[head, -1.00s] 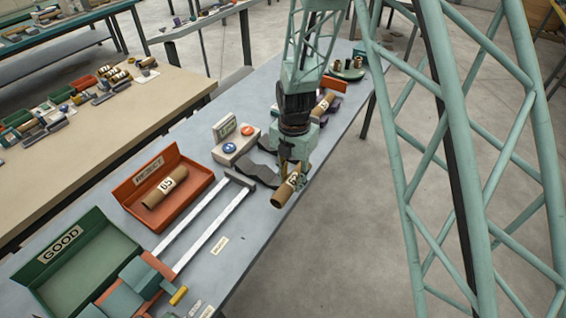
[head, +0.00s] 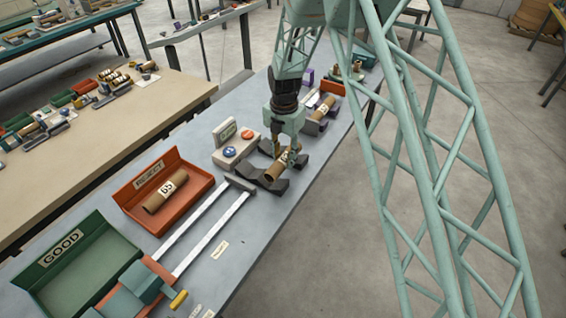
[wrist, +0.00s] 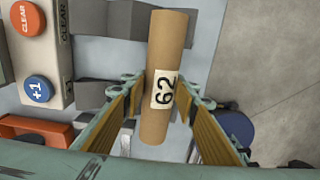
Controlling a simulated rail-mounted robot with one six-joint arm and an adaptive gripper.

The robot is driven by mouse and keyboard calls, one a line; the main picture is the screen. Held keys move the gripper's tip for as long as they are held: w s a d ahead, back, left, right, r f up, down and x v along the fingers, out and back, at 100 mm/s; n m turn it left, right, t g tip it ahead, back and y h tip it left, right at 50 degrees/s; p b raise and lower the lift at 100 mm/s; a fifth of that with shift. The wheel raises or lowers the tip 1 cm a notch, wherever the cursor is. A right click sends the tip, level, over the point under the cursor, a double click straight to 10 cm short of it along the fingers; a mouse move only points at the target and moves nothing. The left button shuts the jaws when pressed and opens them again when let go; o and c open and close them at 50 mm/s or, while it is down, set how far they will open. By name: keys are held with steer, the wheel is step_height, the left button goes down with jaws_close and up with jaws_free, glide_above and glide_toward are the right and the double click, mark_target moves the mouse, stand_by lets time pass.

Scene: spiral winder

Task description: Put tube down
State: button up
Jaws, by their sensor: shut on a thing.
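A brown cardboard tube (head: 271,174) with a white label is in my gripper (head: 288,158). In the wrist view the tube (wrist: 166,40) lies lengthwise between the two fingers (wrist: 164,108), and its label reads 62. A dark grey cradle (head: 272,184) with curved arms is right beneath the tube in the head view. I cannot tell whether the tube touches it.
A counter box (head: 238,147) with blue and red buttons stands beside the cradle. An orange REJECT tray (head: 194,194) holds another tube (head: 165,192). A green GOOD tray (head: 100,260) looks empty. Another tube (head: 322,106) lies farther back. The table's right edge is close.

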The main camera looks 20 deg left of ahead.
mark_target(283, 163)
steer(key=shift+w+a, duration=0.25)
steer(key=shift+w, duration=0.15)
steer(key=shift+w, duration=0.1)
steer(key=shift+w+a, duration=0.15)
steer(key=shift+f, duration=1.8)
steer(key=shift+f+b, duration=0.3)
steer(key=shift+f, duration=0.1)
steer(key=o, duration=0.8)
steer(key=shift+o, duration=0.2)
steer(key=shift+r, duration=0.2)
